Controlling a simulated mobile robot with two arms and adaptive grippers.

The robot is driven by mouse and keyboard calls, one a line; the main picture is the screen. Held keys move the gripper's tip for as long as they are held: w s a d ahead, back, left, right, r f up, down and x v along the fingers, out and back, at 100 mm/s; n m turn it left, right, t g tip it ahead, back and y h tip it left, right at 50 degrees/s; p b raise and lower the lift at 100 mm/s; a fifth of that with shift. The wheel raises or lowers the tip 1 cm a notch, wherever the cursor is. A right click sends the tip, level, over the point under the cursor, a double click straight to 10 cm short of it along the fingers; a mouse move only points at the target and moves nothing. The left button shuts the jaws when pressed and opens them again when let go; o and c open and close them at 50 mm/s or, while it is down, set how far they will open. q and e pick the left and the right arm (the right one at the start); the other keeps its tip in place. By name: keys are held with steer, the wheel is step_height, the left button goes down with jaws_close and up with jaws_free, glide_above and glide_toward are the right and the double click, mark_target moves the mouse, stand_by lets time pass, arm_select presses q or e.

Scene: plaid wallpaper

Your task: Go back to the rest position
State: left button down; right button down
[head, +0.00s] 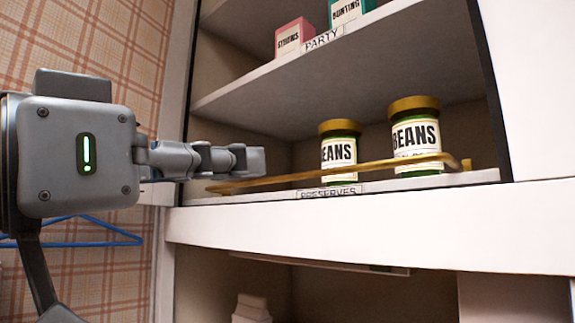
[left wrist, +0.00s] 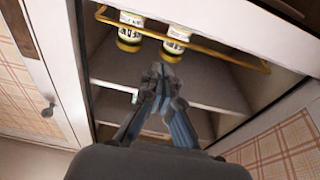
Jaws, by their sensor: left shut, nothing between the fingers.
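My left gripper (head: 255,160) reaches in from the left in the head view, in front of the left part of the cupboard's preserves shelf. Its fingers are shut with nothing between them. In the left wrist view the shut fingers (left wrist: 160,82) point into the cupboard. Two bean jars with gold lids, a left one (head: 339,152) and a right one (head: 416,135), stand upright on the preserves shelf (head: 480,178), apart from the gripper. My right gripper shows in neither view.
A brass rail (head: 400,164) runs along the shelf front before the jars. The party shelf (head: 400,50) above holds a pink box (head: 293,37) and a teal box (head: 350,12). A blue hanger (head: 110,232) hangs at the left by the plaid wall. Pale stacked items (head: 252,305) sit below.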

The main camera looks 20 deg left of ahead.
arm_select(q)
steer(key=shift+s+a, duration=0.15)
steer(key=shift+s, duration=0.15)
